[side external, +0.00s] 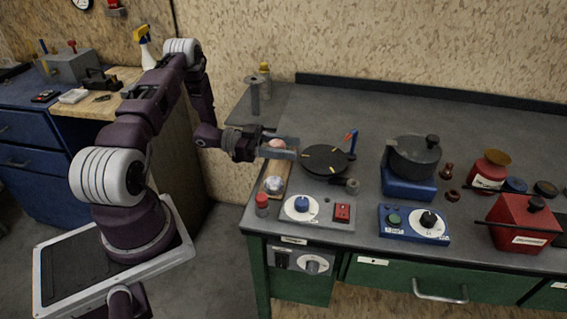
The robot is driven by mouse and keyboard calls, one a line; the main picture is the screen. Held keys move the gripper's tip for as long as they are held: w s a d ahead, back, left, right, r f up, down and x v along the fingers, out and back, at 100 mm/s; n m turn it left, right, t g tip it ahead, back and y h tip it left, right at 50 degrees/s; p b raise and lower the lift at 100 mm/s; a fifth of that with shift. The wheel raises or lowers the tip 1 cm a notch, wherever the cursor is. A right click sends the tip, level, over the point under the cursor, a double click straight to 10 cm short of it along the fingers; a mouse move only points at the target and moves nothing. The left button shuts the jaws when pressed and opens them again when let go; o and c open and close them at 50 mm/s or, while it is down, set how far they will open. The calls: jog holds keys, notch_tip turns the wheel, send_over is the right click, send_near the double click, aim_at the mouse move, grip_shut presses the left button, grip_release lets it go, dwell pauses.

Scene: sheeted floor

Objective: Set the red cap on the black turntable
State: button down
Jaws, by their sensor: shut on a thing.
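My gripper (282,150) is shut on a small, round, pinkish-red thing, which I take to be the red cap (277,143). The cap shows between the fingers, partly hidden by them. The gripper is just left of the black turntable (325,162), above a narrow wooden board. The turntable is a flat black disc with yellow marks, and its top looks bare. I cannot tell the exact height of the cap above the bench.
A silver dome (273,185) and a red-topped jar (262,204) stand left of a grey control box (317,212). A dark pot (415,158) on a blue base is to the right.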

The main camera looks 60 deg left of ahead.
aim_at(287, 168)
notch_tip(287, 168, down, 5)
jog(key=shift+r, duration=0.15)
jog(key=shift+f, duration=0.2)
jog(key=c, duration=0.7)
grip_release()
jog(key=shift+c, duration=0.2)
jog(key=shift+o, duration=0.4)
jog(key=v, duration=0.7)
